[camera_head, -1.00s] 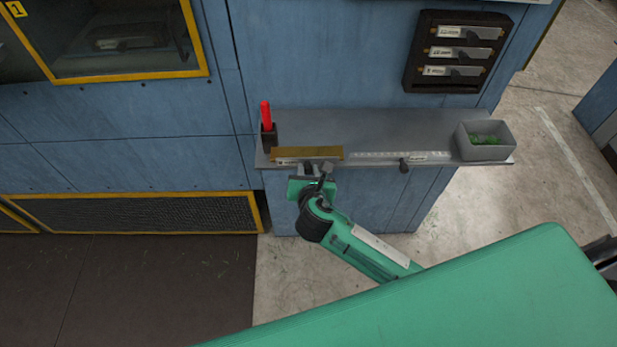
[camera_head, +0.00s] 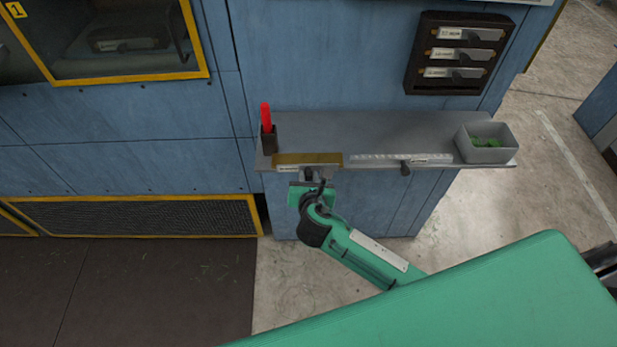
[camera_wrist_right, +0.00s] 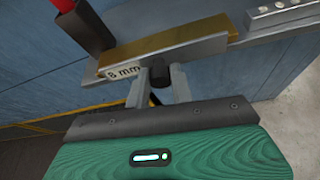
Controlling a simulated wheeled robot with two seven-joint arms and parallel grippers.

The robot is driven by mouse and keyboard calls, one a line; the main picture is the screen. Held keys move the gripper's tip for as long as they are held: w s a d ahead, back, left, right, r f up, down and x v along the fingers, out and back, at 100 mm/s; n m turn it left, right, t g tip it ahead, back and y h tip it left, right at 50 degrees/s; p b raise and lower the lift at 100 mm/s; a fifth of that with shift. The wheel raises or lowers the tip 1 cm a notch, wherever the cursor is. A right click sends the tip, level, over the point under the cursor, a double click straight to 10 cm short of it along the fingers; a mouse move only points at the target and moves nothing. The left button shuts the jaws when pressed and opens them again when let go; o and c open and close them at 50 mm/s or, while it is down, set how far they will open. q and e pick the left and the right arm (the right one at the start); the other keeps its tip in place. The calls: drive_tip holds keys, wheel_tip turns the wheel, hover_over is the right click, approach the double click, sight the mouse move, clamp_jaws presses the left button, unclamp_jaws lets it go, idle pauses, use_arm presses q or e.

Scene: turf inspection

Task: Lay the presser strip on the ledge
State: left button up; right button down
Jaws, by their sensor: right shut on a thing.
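The presser strip (camera_head: 307,159) is a brass-topped bar along the left part of the grey ledge's (camera_head: 380,130) front edge. In the right wrist view the strip (camera_wrist_right: 170,50) shows a brass top, a grey front face, an "8 mm" label and a dark knob. My right gripper (camera_wrist_right: 158,88) is shut on that knob, in front of the ledge. In the head view the right gripper (camera_head: 312,178) is just below the strip. I cannot tell whether the strip's underside touches the ledge. My left gripper is not in view.
A red-handled tool in a dark holder (camera_head: 267,135) stands close behind the strip's left end. A grey bin (camera_head: 487,150) with green bits sits at the ledge's right end. The ledge's middle is clear.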

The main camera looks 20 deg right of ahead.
drive_tip(key=shift+w+p, duration=0.1)
drive_tip(key=shift+p, duration=0.3)
drive_tip(key=shift+f+p, duration=0.2)
drive_tip(key=shift+p, duration=0.1)
idle(0.9)
drive_tip(key=c, duration=1.1)
unclamp_jaws()
drive_tip(key=shift+c, duration=0.2)
drive_tip(key=shift+f, duration=0.1)
